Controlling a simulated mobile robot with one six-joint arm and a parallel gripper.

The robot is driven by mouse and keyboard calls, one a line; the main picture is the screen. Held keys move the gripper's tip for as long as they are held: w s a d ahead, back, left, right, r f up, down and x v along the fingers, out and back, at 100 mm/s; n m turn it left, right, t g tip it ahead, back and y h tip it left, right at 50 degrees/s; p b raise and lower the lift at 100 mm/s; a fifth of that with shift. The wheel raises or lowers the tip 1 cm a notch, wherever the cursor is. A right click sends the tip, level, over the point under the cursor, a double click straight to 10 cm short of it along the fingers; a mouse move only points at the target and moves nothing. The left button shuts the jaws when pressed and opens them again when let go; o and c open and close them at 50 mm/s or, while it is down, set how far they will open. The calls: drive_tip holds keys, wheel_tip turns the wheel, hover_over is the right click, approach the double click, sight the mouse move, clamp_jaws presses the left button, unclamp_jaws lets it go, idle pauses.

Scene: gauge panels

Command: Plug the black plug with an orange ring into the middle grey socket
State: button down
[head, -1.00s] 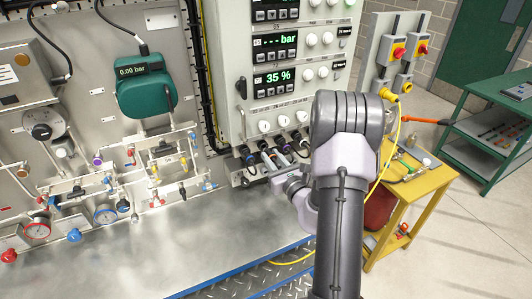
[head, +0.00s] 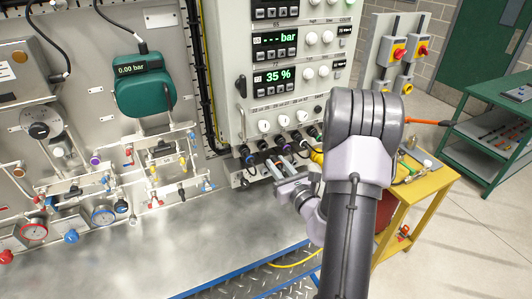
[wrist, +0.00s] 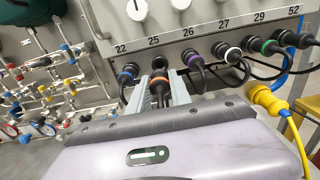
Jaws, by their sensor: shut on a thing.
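In the wrist view my gripper (wrist: 160,98) has its two grey fingers closed around a black plug with an orange ring (wrist: 159,78). The plug is below the cabinet's lower edge, near the label 25. Whether its front end touches a socket is hidden. Several other black cable plugs sit along the row, including one with a blue ring (wrist: 125,76), one with a white ring (wrist: 232,55) and one with a green ring (wrist: 268,47). In the head view my gripper (head: 286,166) is under the cabinet, partly hidden by my arm. I cannot make out the middle grey socket clearly.
A yellow plug (wrist: 262,94) with a yellow cable is at the right of the wrist view. The grey cabinet (head: 235,110) with knobs stands above the gripper. Pipework with gauges (head: 103,215) is left. The metal bench top (head: 170,250) is largely clear.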

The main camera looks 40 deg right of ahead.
sight(281, 169)
drive_tip(key=shift+s, duration=0.1)
drive_tip(key=shift+s+f+b, duration=0.1)
drive_tip(key=shift+s+b, duration=0.2)
drive_tip(key=shift+b, duration=0.05)
drive_tip(key=b+v, duration=0.1)
drive_tip(key=v, duration=0.1)
drive_tip(key=shift+s+a, duration=0.15)
drive_tip(key=shift+s, duration=0.1)
drive_tip(key=d+f+b, duration=0.3)
drive_tip(key=f+b, duration=0.2)
drive_tip(key=shift+s+f, duration=0.25)
drive_tip(key=shift+s, duration=0.05)
drive_tip(key=shift+d, duration=0.1)
drive_tip(key=d+f+b, duration=0.3)
drive_tip(key=f+b, duration=0.1)
drive_tip(key=f, duration=0.1)
drive_tip(key=shift+s+f+b, duration=0.35)
drive_tip(key=shift+f+b, duration=0.05)
